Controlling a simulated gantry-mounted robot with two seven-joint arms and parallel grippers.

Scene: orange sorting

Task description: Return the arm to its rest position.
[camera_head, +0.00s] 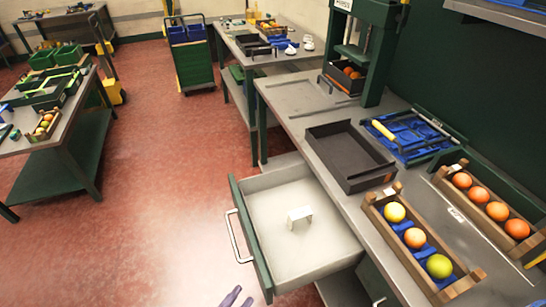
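My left gripper (238,299) shows only at the bottom edge of the head view. Two purple-grey fingertips stand apart with nothing seen between them. The rest of that arm is cut off by the frame. The gripper is in front of the open drawer (268,190), below its handle (238,236) in the picture, and appears apart from it. My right gripper is not in view.
A small white piece stands inside the drawer. The bench (290,100) holds a black tray (325,150), a blue tool tray (410,140) and wooden crates with oranges and yellow-green fruit (396,212). Red floor at left is clear.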

